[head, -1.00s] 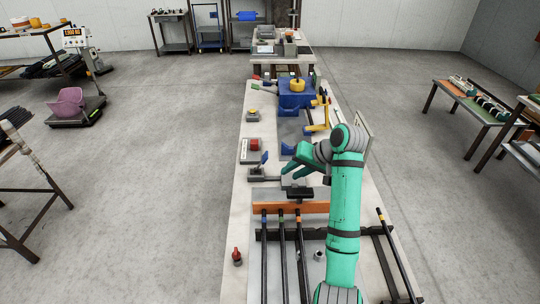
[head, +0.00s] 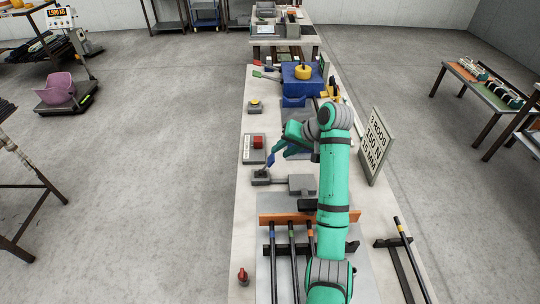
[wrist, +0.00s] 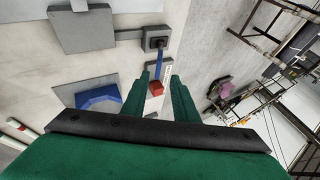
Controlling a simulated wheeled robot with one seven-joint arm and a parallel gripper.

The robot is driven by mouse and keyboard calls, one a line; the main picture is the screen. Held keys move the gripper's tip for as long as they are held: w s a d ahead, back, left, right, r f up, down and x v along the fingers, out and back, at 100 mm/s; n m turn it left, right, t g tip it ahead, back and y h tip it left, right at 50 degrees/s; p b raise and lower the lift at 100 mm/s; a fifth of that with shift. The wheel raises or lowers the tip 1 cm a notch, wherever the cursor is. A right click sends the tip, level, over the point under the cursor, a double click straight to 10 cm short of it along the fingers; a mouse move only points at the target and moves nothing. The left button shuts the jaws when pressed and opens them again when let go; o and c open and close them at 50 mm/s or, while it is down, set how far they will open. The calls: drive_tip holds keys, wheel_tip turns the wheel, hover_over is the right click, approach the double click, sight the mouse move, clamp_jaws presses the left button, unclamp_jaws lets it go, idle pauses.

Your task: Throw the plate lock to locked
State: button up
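The plate lock is a small grey base (head: 261,179) with a blue lever (head: 270,155) rising from it, tilted up and toward the right. It joins a grey plate (head: 302,184) to its right. In the wrist view the lock base (wrist: 155,40) is above centre, and the blue lever (wrist: 160,64) reaches down toward my fingertips. My gripper (wrist: 156,72) has a gap between its two fingers, and the lever's end lies in line with that gap. Contact cannot be made out. In the head view my gripper (head: 276,150) is right beside the lever's upper end.
A box with a red button (head: 258,142) stands just beyond the lock. A blue press with a yellow knob (head: 303,70) is farther back. An orange rack (head: 300,217) with several dark rods is nearer. A sign (head: 375,145) stands at the right edge.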

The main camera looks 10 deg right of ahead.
sight(274, 157)
drive_tip(key=x, duration=0.7)
drive_tip(key=shift+s+f, duration=0.3)
drive_tip(key=shift+f, duration=0.1)
drive_tip(key=shift+w+a+f, duration=0.2)
drive_tip(key=shift+w+f, duration=0.1)
clamp_jaws()
drive_tip(key=shift+w, duration=0.1)
idle(0.7)
